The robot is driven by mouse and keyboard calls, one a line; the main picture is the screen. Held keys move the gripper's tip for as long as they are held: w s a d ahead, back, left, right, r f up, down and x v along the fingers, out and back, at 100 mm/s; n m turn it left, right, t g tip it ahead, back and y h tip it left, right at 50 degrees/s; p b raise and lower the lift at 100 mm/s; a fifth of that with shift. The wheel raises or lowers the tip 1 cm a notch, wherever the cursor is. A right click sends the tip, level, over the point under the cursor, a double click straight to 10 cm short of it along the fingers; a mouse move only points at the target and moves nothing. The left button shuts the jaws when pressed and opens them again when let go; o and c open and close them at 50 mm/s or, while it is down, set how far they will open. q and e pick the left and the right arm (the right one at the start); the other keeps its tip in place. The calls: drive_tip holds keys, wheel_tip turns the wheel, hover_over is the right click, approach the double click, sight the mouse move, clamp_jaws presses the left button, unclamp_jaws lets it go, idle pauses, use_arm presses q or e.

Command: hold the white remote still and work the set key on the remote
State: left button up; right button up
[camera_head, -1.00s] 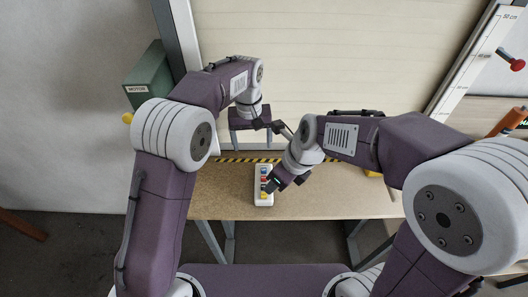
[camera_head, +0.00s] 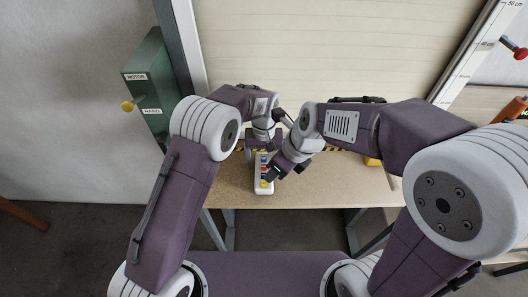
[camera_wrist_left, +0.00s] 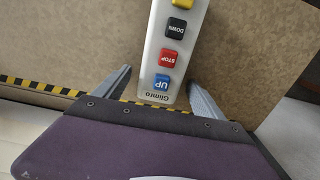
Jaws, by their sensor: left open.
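The white remote (camera_head: 266,190) lies on the workbench; it also shows in the left wrist view (camera_wrist_left: 152,42). There it has a blue UP key (camera_wrist_left: 162,82), a red STOP key (camera_wrist_left: 168,57), a black DOWN key (camera_wrist_left: 176,27) and a yellow key (camera_wrist_left: 183,3) cut by the frame edge. No set label is readable. My left gripper (camera_head: 263,150) is open at the remote's far end, its fingers on either side of the UP end, apart from its sides. My right gripper (camera_head: 273,172) is over the remote's middle and hides part of it; its jaws are unclear.
A yellow-black striped strip (camera_wrist_left: 40,86) runs along the bench's back edge, before a slatted shutter (camera_head: 320,50). A green box (camera_head: 147,85) with a yellow knob is on the left. The bench (camera_head: 330,190) is clear to the right of the remote.

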use_arm(q)
drive_tip(key=c, duration=1.6)
use_arm(e)
drive_tip(key=shift+c, duration=0.6)
use_arm(q)
drive_tip(key=shift+c, duration=0.2)
use_arm(e)
clamp_jaws()
